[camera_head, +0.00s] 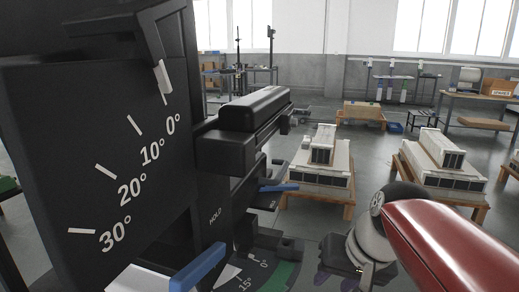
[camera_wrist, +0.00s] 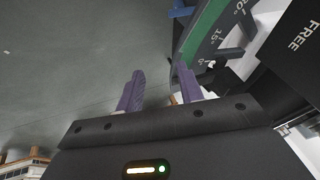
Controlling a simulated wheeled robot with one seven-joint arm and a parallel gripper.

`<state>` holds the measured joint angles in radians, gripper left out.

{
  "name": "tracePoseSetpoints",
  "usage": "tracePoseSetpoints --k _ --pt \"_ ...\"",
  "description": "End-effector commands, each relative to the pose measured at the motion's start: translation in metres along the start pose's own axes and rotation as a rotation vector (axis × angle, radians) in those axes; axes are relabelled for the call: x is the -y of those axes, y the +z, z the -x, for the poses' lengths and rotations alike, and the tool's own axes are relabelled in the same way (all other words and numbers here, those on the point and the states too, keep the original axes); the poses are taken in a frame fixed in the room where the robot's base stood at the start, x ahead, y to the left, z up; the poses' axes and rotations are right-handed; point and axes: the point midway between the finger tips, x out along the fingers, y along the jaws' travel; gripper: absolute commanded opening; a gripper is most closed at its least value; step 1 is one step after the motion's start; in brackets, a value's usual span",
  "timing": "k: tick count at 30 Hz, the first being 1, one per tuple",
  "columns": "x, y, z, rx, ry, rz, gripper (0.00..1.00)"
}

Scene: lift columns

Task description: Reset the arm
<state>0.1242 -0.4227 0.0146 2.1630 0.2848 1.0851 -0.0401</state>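My gripper (camera_wrist: 160,80) has two purple fingers standing apart with nothing between them, over grey floor in the wrist view. In the head view my gripper (camera_head: 337,279) is at the bottom right of centre, partly cut off, below my white wrist and red arm link. A black lift column (camera_head: 100,150) fills the left, with a 0° to 30° tilt scale and a white pointer (camera_head: 163,77). A lower green-edged dial (camera_head: 278,277) is left of my gripper; in the wrist view this dial (camera_wrist: 205,48) lies close to the right finger.
Blue handles (camera_head: 198,268) (camera_head: 278,188) stick out from the column. Wooden pallets with grey units (camera_head: 320,178) (camera_head: 440,165) stand beyond, with benches along the back wall. A black panel marked FREE (camera_wrist: 295,45) is right of my gripper. Floor left of the fingers is clear.

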Motion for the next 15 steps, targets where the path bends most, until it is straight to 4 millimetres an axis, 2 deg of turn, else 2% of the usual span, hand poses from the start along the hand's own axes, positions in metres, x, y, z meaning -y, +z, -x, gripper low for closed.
tracePoseSetpoints --k 1,3,6,10,15 --pt "-0.006 0.023 -0.001 -0.033 0.042 0.044 0.37" --pt "-0.017 0.046 -0.005 -0.071 0.093 0.095 0.37" --pt "-0.03 0.069 -0.01 -0.115 0.148 0.157 0.37" --pt "-0.039 0.085 -0.016 -0.148 0.184 0.203 0.37" --pt "-0.042 0.088 -0.018 -0.156 0.195 0.216 0.37"
